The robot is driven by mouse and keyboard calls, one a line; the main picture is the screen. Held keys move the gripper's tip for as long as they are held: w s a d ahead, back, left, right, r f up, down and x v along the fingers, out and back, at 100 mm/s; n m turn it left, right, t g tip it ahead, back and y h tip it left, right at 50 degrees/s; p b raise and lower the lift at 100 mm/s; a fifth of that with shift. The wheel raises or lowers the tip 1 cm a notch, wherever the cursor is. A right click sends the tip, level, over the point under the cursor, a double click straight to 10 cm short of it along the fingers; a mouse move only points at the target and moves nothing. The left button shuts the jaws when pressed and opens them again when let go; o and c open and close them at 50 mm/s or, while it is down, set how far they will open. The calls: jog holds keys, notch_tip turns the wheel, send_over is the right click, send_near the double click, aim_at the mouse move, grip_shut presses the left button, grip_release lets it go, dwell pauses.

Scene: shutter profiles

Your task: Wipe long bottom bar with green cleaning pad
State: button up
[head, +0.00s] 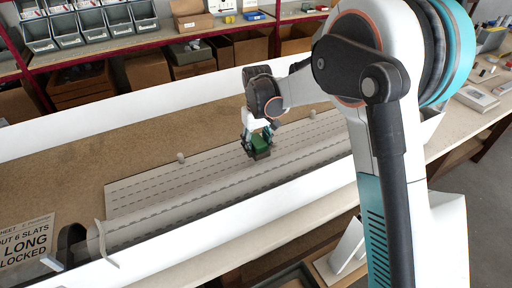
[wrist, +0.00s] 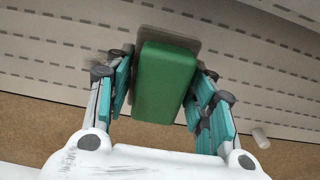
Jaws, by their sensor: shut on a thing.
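My gripper (head: 258,136) is shut on the green cleaning pad (head: 261,144), a green block with a grey-brown underside. In the wrist view the pad (wrist: 165,82) sits between the teal-lined fingers of my gripper (wrist: 163,92). The pad is over the pale grey slotted shutter profiles (head: 150,195), which lie along the bench. The profiles also fill the upper wrist view (wrist: 60,60). I cannot tell whether the pad touches them. A long grey bar-like profile (head: 200,212) runs along their front side; I cannot tell for sure that it is the bottom bar.
A white rail (head: 180,113) runs behind the brown bench top (head: 60,185), and another white edge runs in front. Small pale pegs (head: 180,157) stand behind the profiles. A printed sign (head: 25,243) is at lower left. Shelves with bins (head: 90,25) stand behind.

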aim_at(257, 139)
jog(key=shift+r+p, duration=0.75)
jog(key=shift+r, duration=0.9)
